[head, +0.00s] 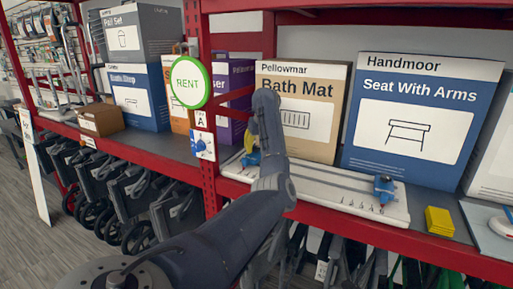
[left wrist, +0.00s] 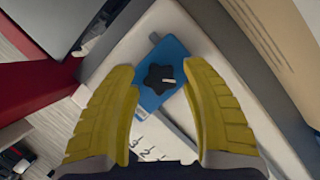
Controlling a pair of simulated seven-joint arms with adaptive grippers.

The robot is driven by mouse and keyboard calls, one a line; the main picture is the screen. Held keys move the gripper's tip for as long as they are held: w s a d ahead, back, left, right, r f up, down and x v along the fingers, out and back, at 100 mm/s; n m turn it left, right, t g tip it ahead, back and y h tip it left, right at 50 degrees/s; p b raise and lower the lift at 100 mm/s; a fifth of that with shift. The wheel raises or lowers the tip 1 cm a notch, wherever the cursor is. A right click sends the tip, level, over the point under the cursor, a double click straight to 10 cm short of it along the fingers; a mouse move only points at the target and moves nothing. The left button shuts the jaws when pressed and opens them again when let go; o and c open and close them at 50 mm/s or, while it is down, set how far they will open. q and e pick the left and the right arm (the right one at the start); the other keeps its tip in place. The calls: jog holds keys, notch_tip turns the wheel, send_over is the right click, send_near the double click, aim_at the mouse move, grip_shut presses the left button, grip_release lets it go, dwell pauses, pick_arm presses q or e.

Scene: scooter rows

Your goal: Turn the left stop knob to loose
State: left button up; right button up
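The left stop is a blue block (left wrist: 151,100) on a long white board (head: 333,196); it also shows in the head view (head: 253,159), partly hidden by my arm. A dark star-shaped knob (left wrist: 153,82) with a white pointer line sits on it, the line pointing right in the left wrist view. My left gripper (left wrist: 160,72) is open, its yellow fingers on either side of the block and knob, with no clear contact. In the head view its yellow finger (head: 249,143) shows beside my arm. A second blue stop (head: 384,188) stands at the board's right end.
The Bath Mat box (head: 301,117) and Seat With Arms box (head: 411,125) stand behind the board. A red shelf post (head: 207,110) with a round RENT sign (head: 188,82) is left of my arm. A yellow block (head: 439,221) lies right of the board.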

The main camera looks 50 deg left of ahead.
pick_arm(q)
grip_shut()
jog(key=shift+r, duration=0.1)
jog(key=shift+n+g, duration=0.5)
jog(key=shift+n, duration=0.7)
jog(key=shift+o, duration=1.6)
grip_release()
jog(key=v, duration=1.2)
